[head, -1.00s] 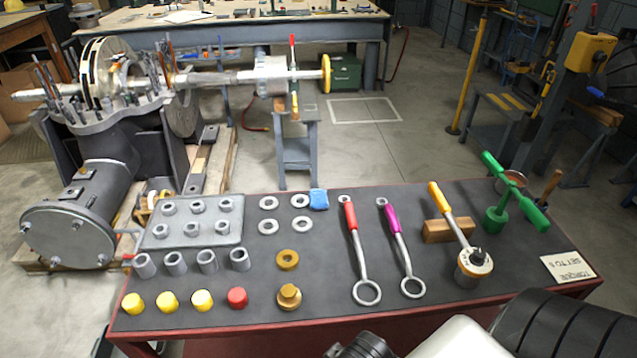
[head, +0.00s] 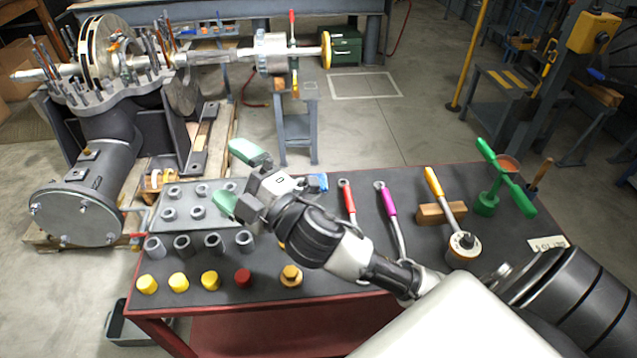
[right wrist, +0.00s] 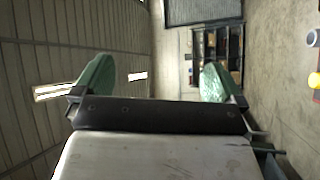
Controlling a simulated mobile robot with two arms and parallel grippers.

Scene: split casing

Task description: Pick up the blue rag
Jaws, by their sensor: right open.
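The blue rag (head: 317,182) lies on the dark top of the red workbench, near its back edge. In the head view it is partly hidden behind my right gripper and wrist. My right gripper (head: 238,178) has green fingers spread apart with nothing between them. It is above the back left part of the bench, left of the rag, pointing left and away from it. In the right wrist view the two green fingers (right wrist: 153,82) are also wide apart and empty. The rag does not show in that view. My left gripper is not in view.
A tray of sockets (head: 172,192) lies under and left of my gripper. Red-handled (head: 348,200) and purple-handled (head: 388,205) wrenches lie right of the rag. Farther right are a yellow-handled tool (head: 436,185) and a green T-handled tool (head: 490,195).

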